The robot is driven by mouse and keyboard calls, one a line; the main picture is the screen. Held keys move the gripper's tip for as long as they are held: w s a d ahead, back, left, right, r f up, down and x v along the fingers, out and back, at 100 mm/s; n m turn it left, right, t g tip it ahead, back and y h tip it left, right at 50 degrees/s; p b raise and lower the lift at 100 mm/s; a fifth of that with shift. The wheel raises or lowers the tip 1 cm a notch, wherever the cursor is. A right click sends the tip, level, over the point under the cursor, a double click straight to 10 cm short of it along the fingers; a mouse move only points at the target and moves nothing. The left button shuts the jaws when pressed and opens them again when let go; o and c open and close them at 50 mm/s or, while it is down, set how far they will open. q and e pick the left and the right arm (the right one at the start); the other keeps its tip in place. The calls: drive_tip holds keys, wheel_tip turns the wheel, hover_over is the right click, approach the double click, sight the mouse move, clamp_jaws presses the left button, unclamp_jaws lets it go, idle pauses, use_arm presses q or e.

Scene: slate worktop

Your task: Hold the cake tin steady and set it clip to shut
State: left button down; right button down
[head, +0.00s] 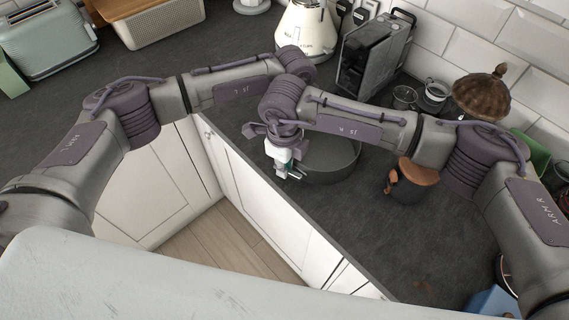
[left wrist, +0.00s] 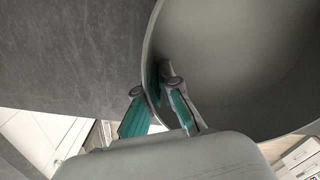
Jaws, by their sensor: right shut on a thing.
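The cake tin (head: 345,163) is a round grey tin, upright on the worktop near its front edge, partly behind my right arm. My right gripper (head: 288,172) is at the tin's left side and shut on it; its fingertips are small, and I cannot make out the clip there. In the left wrist view, the tin (left wrist: 235,65) fills the right half. My left gripper (left wrist: 155,88) is open around the tin's wall, one finger inside and one outside, with a gap between them. In the head view I cannot make out my left gripper.
A copper-topped dark pot (head: 410,185) stands right of the tin. A black and steel coffee machine (head: 375,50), a cream kettle (head: 306,28) and a brown domed lid (head: 482,97) stand behind. The worktop (head: 350,228) in front of the tin is clear up to its edge.

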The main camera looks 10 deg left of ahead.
drive_tip(key=c, duration=1.2)
unclamp_jaws()
drive_tip(key=shift+w, duration=0.1)
